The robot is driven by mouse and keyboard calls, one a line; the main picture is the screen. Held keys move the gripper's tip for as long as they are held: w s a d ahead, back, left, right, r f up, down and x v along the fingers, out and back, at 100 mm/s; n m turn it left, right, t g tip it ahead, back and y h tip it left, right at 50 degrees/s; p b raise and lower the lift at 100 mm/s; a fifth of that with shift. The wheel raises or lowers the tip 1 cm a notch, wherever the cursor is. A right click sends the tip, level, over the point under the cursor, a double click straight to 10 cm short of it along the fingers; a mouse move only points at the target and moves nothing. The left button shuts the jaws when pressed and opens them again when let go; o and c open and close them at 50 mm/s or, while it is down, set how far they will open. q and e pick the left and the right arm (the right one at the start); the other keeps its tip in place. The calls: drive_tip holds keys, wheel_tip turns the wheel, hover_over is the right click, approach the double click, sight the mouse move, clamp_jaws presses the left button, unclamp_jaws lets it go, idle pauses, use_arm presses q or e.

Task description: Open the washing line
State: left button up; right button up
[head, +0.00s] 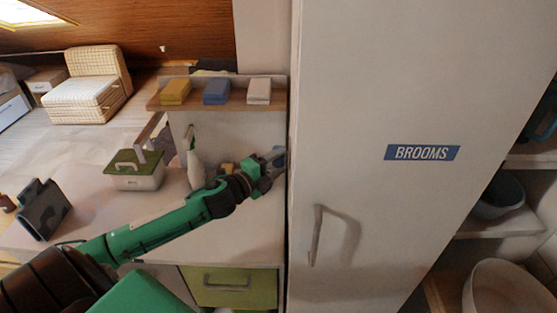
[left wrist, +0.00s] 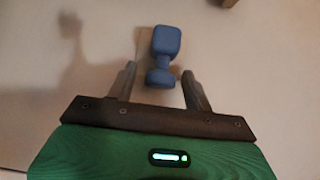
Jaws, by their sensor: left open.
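A blue knob (left wrist: 166,45) with a narrow neck sticks out from a pale wall in the left wrist view. My left gripper (left wrist: 159,72) is open, with one finger on each side of the knob's lower end; I cannot tell whether they touch it. In the head view my left gripper (head: 273,160) reaches to the wall panel beside the tall cabinet, and largely hides the knob there. A small yellow-brown piece (head: 227,168) sits on the same panel, left of the gripper. No stretched line is visible. My right gripper is out of view.
The tall cabinet (head: 345,100) marked BROOMS, with a handle, stands close right of my gripper. A shelf (head: 190,103) with yellow, blue and beige blocks is above. A white spray bottle (head: 193,160) and a green-lidded box (head: 135,172) stand on the counter (head: 215,230).

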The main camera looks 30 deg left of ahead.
use_arm(q)
drive_tip(key=shift+w, duration=0.3)
clamp_jaws()
drive_tip(key=shift+d, duration=0.1)
